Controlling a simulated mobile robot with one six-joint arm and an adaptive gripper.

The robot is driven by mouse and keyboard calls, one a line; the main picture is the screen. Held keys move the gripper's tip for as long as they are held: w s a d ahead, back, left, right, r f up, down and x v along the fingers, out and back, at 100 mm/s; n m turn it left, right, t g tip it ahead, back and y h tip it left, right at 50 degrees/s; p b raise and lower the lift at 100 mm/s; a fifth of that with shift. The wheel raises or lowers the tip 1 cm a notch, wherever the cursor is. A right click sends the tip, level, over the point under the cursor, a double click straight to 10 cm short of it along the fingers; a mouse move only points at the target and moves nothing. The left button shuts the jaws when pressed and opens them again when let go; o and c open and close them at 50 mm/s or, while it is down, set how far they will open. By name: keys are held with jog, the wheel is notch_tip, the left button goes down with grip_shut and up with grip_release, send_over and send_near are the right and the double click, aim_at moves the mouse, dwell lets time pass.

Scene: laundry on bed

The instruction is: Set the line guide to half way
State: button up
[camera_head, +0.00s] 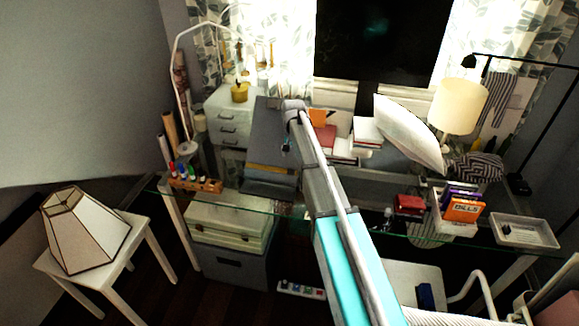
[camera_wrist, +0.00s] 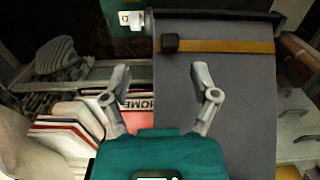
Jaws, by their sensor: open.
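A grey upright board (camera_head: 262,135) leans back on the glass desk. A yellow-brown strip (camera_head: 270,172), which looks like the line guide, crosses its lower part, near the bottom ledge. In the wrist view the board (camera_wrist: 215,100) appears turned around, with the strip (camera_wrist: 235,46) near the top of the picture. A small black block (camera_wrist: 170,43) sits at the strip's left end, by the board's edge. My gripper (camera_wrist: 160,85) is open and empty, one finger over the board and one past its left edge. The gripper (camera_head: 287,143) is also at the board in the head view.
A white drawer unit (camera_head: 229,118) stands behind the board to the left, and a pen rack (camera_head: 194,184) on the near left. Part of the glass desk (camera_head: 240,204) in front is clear.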

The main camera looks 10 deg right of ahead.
jog(key=r, duration=0.1)
send_over(291, 170)
jog(key=shift+w+r+m+p, duration=0.15)
jog(key=shift+w+m+p, duration=0.05)
jog(key=shift+m+p, duration=0.15)
notch_tip(291, 170, down, 14)
jog(key=b, duration=1.3)
jog(key=shift+r+b, duration=0.1)
jog(key=shift+b, duration=0.3)
grip_shut()
dwell(0.6)
